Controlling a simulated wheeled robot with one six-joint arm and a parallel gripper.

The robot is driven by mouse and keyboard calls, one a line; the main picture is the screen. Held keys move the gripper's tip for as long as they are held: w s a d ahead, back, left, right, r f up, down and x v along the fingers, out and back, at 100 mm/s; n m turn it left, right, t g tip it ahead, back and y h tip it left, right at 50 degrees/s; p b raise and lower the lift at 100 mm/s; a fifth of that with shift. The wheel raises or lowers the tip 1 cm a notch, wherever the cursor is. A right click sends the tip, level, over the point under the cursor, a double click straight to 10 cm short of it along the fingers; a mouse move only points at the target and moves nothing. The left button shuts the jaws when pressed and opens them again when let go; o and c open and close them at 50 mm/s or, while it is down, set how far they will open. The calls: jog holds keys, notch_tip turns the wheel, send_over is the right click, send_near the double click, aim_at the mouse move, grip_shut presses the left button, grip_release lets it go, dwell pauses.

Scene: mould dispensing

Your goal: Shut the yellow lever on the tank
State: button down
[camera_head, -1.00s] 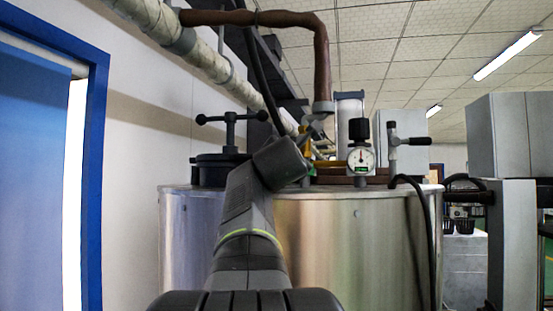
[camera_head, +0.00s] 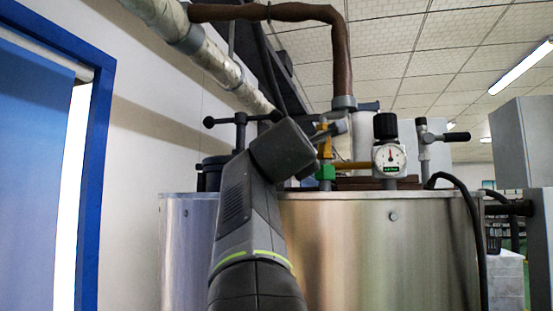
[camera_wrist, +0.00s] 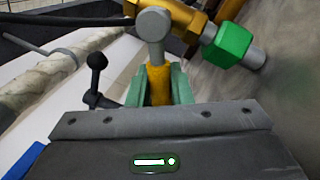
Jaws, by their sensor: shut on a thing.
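The yellow lever (camera_wrist: 158,84) shows in the wrist view, running down from a round grey pivot (camera_wrist: 153,24) on a brass valve. My gripper (camera_wrist: 158,78) has its pale green fingers on either side of the lever, shut on it. A green nut (camera_wrist: 230,45) sits on the pipe just right of the pivot. In the head view the metal tank (camera_head: 380,240) fills the lower right. My arm reaches up in front of it to the valve on its top. My forearm and wrist hide part of the valve there, and the lever is hard to make out.
A pressure gauge (camera_head: 390,157) with a black knob stands on the tank top, right of the valve. A black-handled fitting (camera_head: 435,138) is further right. A brown pipe (camera_head: 342,65) comes down above the valve. A dark T-handle (camera_head: 240,121) stands left. A blue door frame (camera_head: 92,150) is at the left.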

jog(key=m, duration=0.1)
jog(key=r+m, duration=0.1)
jog(key=m+b, duration=0.1)
jog(key=shift+a+r+m+h, duration=0.2)
jog(key=shift+a+m+h, duration=0.1)
jog(key=shift+h, duration=0.1)
jog(key=shift+r+m+h, duration=0.25)
jog(key=shift+r+m, duration=0.05)
jog(key=shift+m, duration=0.45)
jog(key=shift+r+m+h, duration=0.25)
jog(key=shift+r+m, duration=0.05)
jog(key=shift+m, duration=0.45)
jog(key=shift+r, duration=0.1)
jog(key=c, duration=1.4)
grip_release()
jog(key=shift+o, duration=0.2)
jog(key=shift+b, duration=0.3)
jog(key=shift+s+a+f, duration=0.1)
jog(key=shift+s+f, duration=0.1)
jog(key=shift+f, duration=0.05)
jog(key=b+v, duration=0.4)
jog(key=v, duration=0.9)
jog(key=shift+s+r, duration=0.15)
